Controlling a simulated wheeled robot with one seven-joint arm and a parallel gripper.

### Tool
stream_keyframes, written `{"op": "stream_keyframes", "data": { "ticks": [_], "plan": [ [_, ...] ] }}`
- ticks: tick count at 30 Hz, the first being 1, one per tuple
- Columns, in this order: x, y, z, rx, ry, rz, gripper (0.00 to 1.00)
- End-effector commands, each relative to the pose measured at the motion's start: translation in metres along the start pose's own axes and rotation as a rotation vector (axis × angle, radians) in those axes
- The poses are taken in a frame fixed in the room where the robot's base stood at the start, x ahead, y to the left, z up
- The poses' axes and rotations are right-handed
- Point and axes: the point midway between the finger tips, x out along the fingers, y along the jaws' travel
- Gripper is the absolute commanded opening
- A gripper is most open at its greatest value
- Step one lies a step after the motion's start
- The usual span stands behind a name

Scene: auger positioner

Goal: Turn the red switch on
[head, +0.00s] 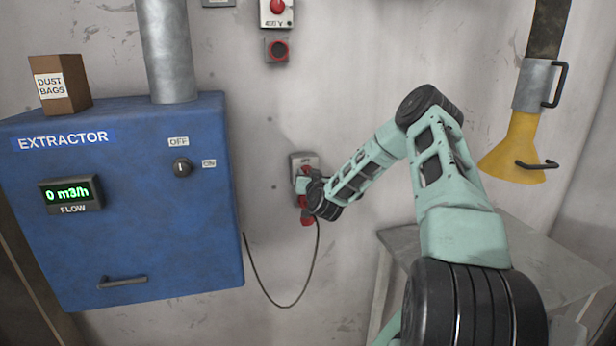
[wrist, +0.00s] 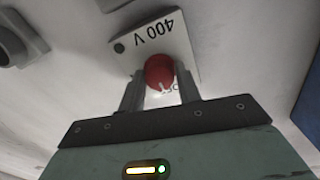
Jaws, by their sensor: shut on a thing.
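The red switch (wrist: 159,71) is a round red knob on a pale plate marked 400 V (wrist: 153,34), upside down in the wrist view. My gripper (wrist: 160,84) has one finger on each side of the knob and is shut on it. A white mark on the knob points towards partly hidden lettering that looks like OFF. In the head view, my gripper (head: 303,187) is at a small wall box (head: 305,159) right of the extractor. Red parts show there, but my wrist hides much of them.
The blue extractor (head: 140,235) has a black knob (head: 182,167) between OFF and ON, and its display (head: 70,193) reads 0 m3/h. A black cable (head: 290,305) hangs below the wall box. A grey table (head: 540,262) stands right.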

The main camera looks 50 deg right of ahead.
Motion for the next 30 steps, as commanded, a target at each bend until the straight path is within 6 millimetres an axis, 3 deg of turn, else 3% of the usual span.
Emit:
{"op": "stream_keyframes", "data": {
  "ticks": [11,30],
  "plan": [
    [0.0007,0.0016,0.0023,0.187,0.000,0.002,0.11],
    [0.0008,0.0030,0.0012,0.788,-0.017,0.005,0.10]
  ]
}}
